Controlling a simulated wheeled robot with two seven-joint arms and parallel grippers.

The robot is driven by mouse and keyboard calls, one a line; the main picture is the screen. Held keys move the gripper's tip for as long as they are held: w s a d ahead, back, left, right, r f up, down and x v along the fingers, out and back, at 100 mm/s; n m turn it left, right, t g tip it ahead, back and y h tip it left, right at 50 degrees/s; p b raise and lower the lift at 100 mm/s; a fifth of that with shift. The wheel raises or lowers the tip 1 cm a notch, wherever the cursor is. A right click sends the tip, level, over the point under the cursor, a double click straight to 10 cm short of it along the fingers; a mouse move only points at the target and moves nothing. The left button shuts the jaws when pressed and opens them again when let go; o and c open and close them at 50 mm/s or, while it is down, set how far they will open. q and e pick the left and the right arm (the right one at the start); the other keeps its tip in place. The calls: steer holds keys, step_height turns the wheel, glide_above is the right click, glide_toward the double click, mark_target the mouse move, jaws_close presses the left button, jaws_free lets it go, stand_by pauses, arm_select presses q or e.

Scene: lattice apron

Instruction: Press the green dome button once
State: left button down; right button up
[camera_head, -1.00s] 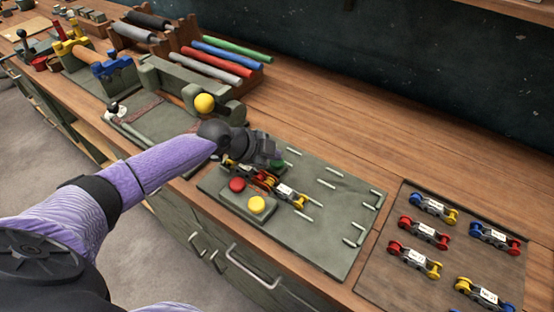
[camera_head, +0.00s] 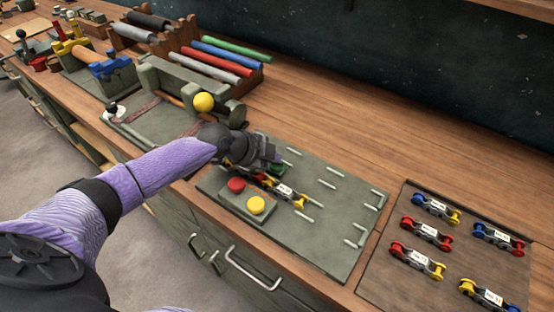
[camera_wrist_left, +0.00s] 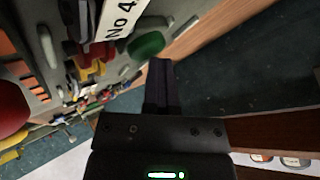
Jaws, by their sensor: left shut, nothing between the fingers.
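The green dome button (camera_head: 277,168) is on the grey-green board, partly hidden behind my left gripper (camera_head: 268,160) in the head view. In the left wrist view the green dome (camera_wrist_left: 147,45) lies just beyond the tips of my left gripper (camera_wrist_left: 160,66), slightly left of them. The fingers are shut and empty. They look very close to the dome; I cannot tell whether they touch it. A red dome button (camera_head: 236,185) and a yellow dome button (camera_head: 256,205) sit on a raised block nearer the front edge. My right gripper is out of view.
Linked pieces with red and yellow rollers (camera_head: 285,190) lie on the board (camera_head: 325,235) beside the buttons, among metal pins. A brown tray (camera_head: 380,285) with several similar pieces is at the right. A yellow ball knob (camera_head: 204,102) stands behind my left wrist.

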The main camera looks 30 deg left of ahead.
mark_target(273, 164)
arm_select(q)
steer(key=shift+f, duration=0.1)
stand_by(0.3)
steer(key=shift+r+p, duration=0.95)
steer(key=shift+r, duration=0.35)
steer(key=shift+r, duration=0.1)
step_height(273, 164, up, 5)
steer(key=p, duration=0.4)
